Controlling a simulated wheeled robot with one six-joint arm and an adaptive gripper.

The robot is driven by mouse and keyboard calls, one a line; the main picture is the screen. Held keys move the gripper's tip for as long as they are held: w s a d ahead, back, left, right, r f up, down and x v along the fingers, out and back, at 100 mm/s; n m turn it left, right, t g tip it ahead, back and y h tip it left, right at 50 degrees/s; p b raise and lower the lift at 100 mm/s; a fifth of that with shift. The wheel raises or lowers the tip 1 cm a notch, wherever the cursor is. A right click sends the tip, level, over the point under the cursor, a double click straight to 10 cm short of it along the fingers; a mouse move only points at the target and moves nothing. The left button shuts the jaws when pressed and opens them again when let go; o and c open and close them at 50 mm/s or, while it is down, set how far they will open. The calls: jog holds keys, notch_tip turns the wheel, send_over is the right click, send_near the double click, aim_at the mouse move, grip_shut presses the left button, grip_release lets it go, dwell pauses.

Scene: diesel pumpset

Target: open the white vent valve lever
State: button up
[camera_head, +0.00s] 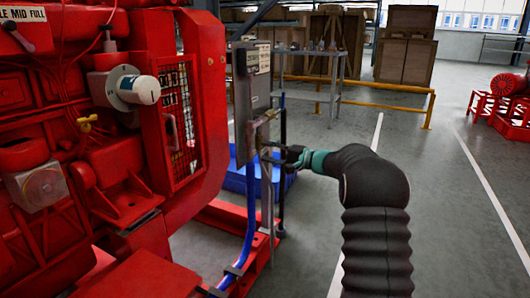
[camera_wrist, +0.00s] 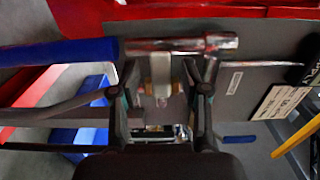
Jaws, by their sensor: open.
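My gripper (camera_head: 280,154) reaches in from the right in the head view, at the grey upright panel (camera_head: 253,92) beside the red engine. In the wrist view my gripper (camera_wrist: 163,75) is open, with one finger on each side of a small pale and brass-coloured fitting (camera_wrist: 160,72). This fitting hangs off a shiny metal pipe (camera_wrist: 190,45). The pale part may be the white vent valve lever, but it is blurred and I cannot tell for sure. I cannot tell whether either finger touches it. In the head view the lever cannot be made out near my fingertips.
A blue hose (camera_wrist: 60,53) joins the pipe and runs down beside the panel in the head view (camera_head: 249,225). The red engine (camera_head: 120,120) fills the left. A yellow rail (camera_head: 385,86) and a grey table (camera_head: 310,75) stand behind.

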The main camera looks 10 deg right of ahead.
jog(key=shift+x, duration=0.85)
grip_shut()
